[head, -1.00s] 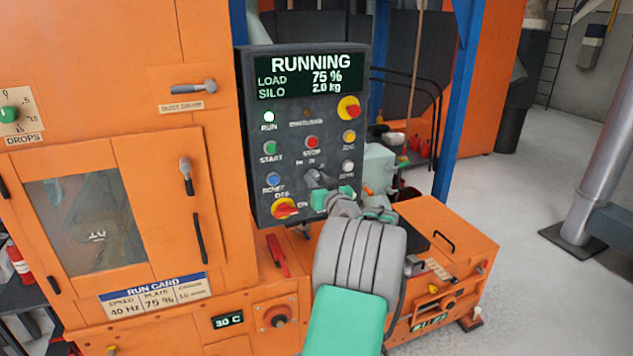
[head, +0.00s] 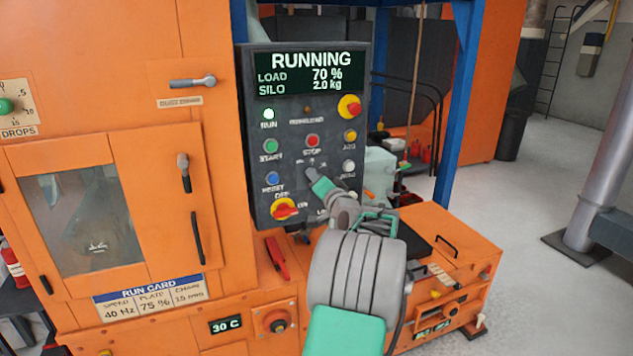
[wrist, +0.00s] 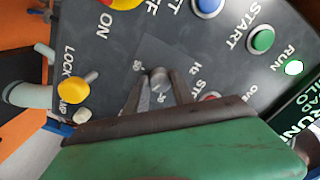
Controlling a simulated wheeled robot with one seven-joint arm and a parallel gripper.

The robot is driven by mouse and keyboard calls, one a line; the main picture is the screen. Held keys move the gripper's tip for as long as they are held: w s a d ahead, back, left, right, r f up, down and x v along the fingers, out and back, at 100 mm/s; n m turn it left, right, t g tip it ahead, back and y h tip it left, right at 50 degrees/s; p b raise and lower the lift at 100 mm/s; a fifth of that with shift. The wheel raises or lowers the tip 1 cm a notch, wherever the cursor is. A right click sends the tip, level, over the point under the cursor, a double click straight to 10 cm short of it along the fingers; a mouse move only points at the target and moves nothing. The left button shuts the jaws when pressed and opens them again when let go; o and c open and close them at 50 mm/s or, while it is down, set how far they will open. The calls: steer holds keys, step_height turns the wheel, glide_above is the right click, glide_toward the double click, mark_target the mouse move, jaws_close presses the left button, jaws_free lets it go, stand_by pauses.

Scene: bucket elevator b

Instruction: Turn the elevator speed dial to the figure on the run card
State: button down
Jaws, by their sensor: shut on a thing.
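The run card (head: 150,292) on the orange housing reads speed 40 Hz, plate 75 % and chain 15 mm. The speed dial (wrist: 158,76) is a small grey knob on the dark control panel (head: 262,120). My gripper (head: 312,174) is at the dial, below the red stop button. In the wrist view its two grey fingers (wrist: 152,92) are shut on the dial, one on each side. Small figures and a "Hz" mark stand around the dial, but they are too small and partly covered to read its setting. In the head view my gripper mostly hides the dial.
The panel screen (head: 311,73) shows RUNNING, load 70 % and silo 2.0 kg. Close around the dial are the stop button (head: 312,140), the blue reset button (head: 272,178) and the red-and-yellow on/off switch (head: 284,209). The green run lamp (head: 268,114) is lit.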

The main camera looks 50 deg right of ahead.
steer(key=shift+m, duration=0.9)
steer(key=c, duration=1.1)
jaws_free()
steer(key=shift+o, duration=0.2)
steer(key=shift+s, duration=0.1)
steer(key=b+v, duration=0.2)
steer(key=v, duration=0.5)
steer(key=shift+s+a, duration=0.15)
steer(key=shift+s, duration=0.15)
